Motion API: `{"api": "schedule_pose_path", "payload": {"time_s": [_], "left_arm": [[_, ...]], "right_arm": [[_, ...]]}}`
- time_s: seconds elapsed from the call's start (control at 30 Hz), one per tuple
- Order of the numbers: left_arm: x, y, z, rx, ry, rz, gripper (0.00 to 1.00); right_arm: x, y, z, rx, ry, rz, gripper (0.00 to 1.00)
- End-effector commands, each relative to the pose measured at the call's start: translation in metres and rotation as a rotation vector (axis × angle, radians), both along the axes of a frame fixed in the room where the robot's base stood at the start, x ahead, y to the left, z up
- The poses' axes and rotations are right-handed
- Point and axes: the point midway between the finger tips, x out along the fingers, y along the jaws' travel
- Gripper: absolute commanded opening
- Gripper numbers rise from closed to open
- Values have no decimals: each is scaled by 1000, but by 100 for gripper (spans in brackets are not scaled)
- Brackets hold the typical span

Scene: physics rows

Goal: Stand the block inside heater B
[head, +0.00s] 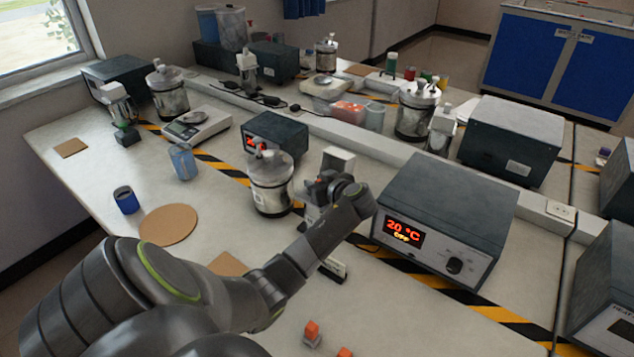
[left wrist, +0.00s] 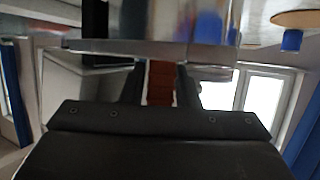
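My left gripper (head: 325,187) is above the bench, between a lidded metal vessel (head: 270,185) and a grey box with a red "20 °C OFF" display (head: 403,231). In the left wrist view a reddish-brown block (left wrist: 160,82) sits between its two dark fingers, which touch both sides. The block is hidden in the head view. A shiny metal vessel (left wrist: 165,50) spans the left wrist view just beyond the fingertips. I cannot read a "B" on any vessel or box, so I cannot tell which is heater B. My right gripper is out of view.
Two orange-topped pieces (head: 311,332) stand at the front. A blue cup (head: 126,200), a round cork mat (head: 169,225) and a glass beaker (head: 183,161) are at left. A small black-and-white sign (head: 333,270) stands below the gripper. A raised ledge (head: 375,146) crosses the bench.

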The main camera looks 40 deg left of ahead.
Motion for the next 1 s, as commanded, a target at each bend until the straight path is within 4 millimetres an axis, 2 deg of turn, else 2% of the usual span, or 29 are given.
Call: {"api": "schedule_pose_path", "payload": {"time_s": [0.33, 0.47, 0.8, 1.0], "left_arm": [[0, -3, 4, 0, 0, -1, 28], [-5, -20, 9, -2, -3, -3, 28], [-24, -83, 36, -4, -4, -1, 28], [-30, -103, 46, -1, -1, -1, 28]], "right_arm": [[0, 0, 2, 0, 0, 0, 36], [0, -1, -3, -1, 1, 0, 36], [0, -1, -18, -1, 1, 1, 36], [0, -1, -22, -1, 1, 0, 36]]}}
